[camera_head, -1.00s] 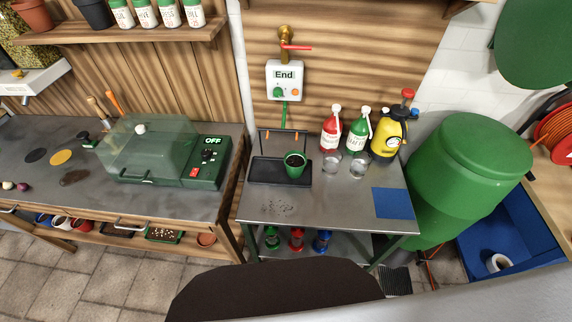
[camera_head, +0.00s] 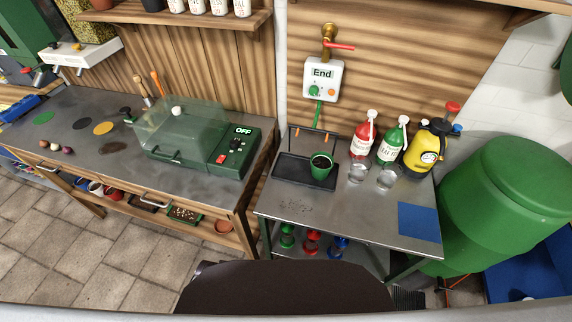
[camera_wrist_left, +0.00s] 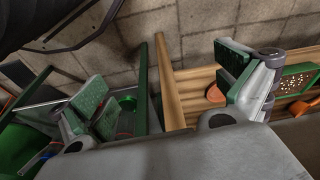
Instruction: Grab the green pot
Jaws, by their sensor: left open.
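The green pot (camera_head: 321,167) holds dark soil and stands upright on the right end of a black tray (camera_head: 292,174) on the metal table. My left gripper (camera_wrist_left: 165,92) shows in the left wrist view, with its two green-padded fingers wide apart and nothing between them. It is over the floor and the edge of a wooden shelf, and I cannot make out the pot between the fingers there. Neither gripper shows in the head view, and my right gripper is in no view.
Red (camera_head: 364,137) and green (camera_head: 392,143) bottles, a yellow sprayer (camera_head: 427,146) and two clear glasses stand right of the pot. A blue mat (camera_head: 419,222) lies at the table's front right. A green propagator (camera_head: 197,140) is on the left bench. The table's front is mostly clear.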

